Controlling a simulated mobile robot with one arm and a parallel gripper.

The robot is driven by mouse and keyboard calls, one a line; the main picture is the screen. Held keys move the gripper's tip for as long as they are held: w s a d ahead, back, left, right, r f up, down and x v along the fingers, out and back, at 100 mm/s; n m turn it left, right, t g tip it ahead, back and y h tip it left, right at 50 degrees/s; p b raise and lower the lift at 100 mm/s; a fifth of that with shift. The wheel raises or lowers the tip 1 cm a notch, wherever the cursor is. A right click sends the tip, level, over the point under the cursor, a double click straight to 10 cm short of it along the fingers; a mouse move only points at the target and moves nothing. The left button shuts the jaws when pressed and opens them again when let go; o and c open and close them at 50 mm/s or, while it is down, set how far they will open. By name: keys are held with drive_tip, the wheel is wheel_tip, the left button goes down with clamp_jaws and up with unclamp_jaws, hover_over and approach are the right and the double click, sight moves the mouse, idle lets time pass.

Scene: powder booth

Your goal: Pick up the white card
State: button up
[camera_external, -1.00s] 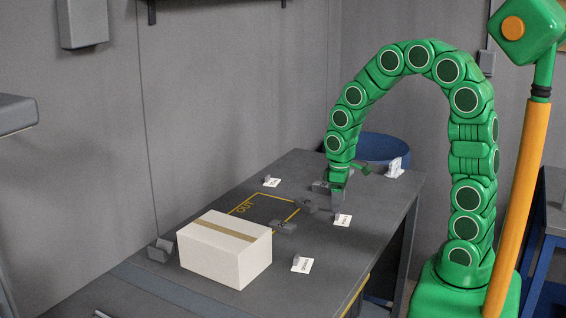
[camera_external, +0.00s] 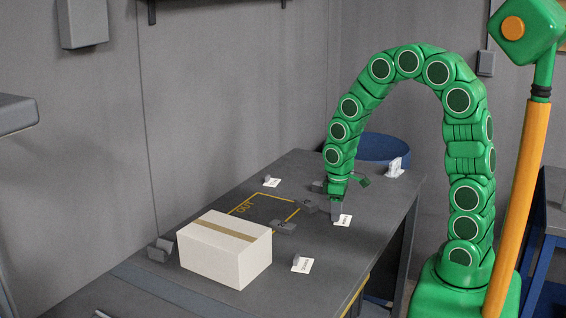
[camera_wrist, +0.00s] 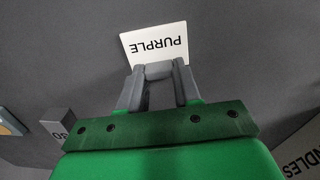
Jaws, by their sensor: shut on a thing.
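A white card marked "PURPLE" (camera_wrist: 157,44) shows in the wrist view just beyond my fingertips, its lettering upside down. In the external view, this card (camera_external: 344,221) is on the grey table near its right edge. My gripper (camera_external: 337,211) is down at the card, pointing downward. In the wrist view, my gripper (camera_wrist: 158,76) is shut on the card's grey block, which is mostly hidden between the fingers. I cannot see a gap between card and table. Two other white cards with grey blocks lie on the table, one at the back (camera_external: 272,182) and one nearer the front (camera_external: 303,264).
A white carton with a tan band (camera_external: 222,250) stands at the table's front left. A yellow-outlined area marked "OUT" (camera_external: 243,209) lies behind it. Small grey blocks (camera_external: 284,227) sit nearby. A blue round container (camera_external: 385,148) is beyond the table's back.

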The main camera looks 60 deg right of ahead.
sight(349, 223)
drive_tip(key=shift+r, duration=0.15)
drive_tip(key=shift+r, duration=0.25)
wheel_tip(349, 223, up, 2)
drive_tip(key=shift+r, duration=0.15)
drive_tip(key=s+a+r, duration=0.2)
drive_tip(key=s+r, duration=0.8)
drive_tip(key=s, duration=0.3)
drive_tip(key=shift+s, duration=0.4)
drive_tip(key=shift+a, duration=0.1)
